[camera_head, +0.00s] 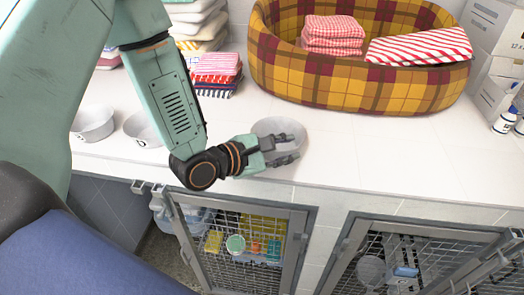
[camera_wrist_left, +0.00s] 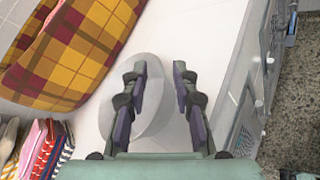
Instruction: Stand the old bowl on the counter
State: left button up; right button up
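A light grey bowl (camera_head: 280,128) is at the counter (camera_head: 370,155) near its front edge, partly hidden by my left gripper (camera_head: 293,148). In the left wrist view, the bowl (camera_wrist_left: 150,100) lies under and between the fingers of my left gripper (camera_wrist_left: 160,68). The fingers are apart, one over the bowl and one by its right rim. I see no clear grip. Two similar bowls, one at the far left (camera_head: 93,124) and one behind my arm (camera_head: 142,130), stand on the counter. My right gripper is out of view.
A plaid pet bed (camera_head: 350,85) with folded towels (camera_head: 333,35) stands at the back. Towel stacks (camera_head: 215,70) are left of it. A white bottle (camera_head: 505,120) is at the right. Wire-door kennels (camera_head: 245,245) sit below the counter edge. The counter right of the bowl is clear.

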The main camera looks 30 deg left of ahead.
pick_arm(q)
jog(key=v, duration=0.4)
jog(key=shift+w+a, duration=0.1)
jog(key=shift+a, duration=0.05)
jog(key=shift+s+a+r+p, duration=0.15)
jog(key=shift+s+r+p, duration=0.1)
jog(key=shift+s+p, duration=0.25)
jog(key=p+v, duration=0.4)
jog(key=v, duration=0.2)
jog(key=shift+f, duration=0.15)
